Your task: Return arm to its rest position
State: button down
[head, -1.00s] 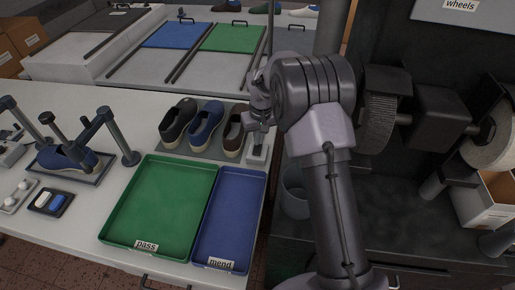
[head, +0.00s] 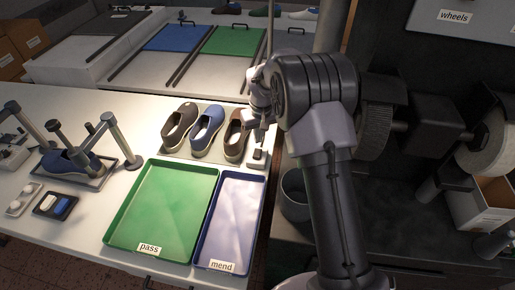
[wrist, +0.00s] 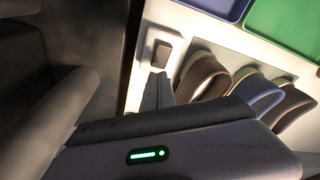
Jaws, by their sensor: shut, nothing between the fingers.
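My gripper (head: 260,134) is shut and empty at the right end of the white bench, just above a small pale block with a dark top (head: 257,157). In the wrist view my shut fingers (wrist: 157,78) point toward that block (wrist: 160,50); whether they touch it I cannot tell. My arm rises on the right of the head view and bends over toward the bench. Its lower part hides some of the dark bench behind it.
Several shoes (head: 207,126) stand left of my gripper on a grey mat. The green pass tray (head: 160,210) and blue mend tray (head: 228,215) lie in front, empty.

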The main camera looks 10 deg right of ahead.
notch_tip(320, 180, up, 3)
jog(key=shift+p, duration=0.8)
jog(key=s+a+r+m+t+b, duration=0.2)
jog(key=s+r+m+b, duration=0.15)
jog(key=s+r, duration=1.2)
jog(key=s+a+m+t+y+b, duration=0.1)
jog(key=s+a+m+t+b, duration=0.1)
jog(key=s, duration=1.8)
jog(key=shift+s+f+y+b, duration=0.3)
jog(key=shift+f+y+b, duration=0.15)
jog(key=shift+b, duration=0.25)
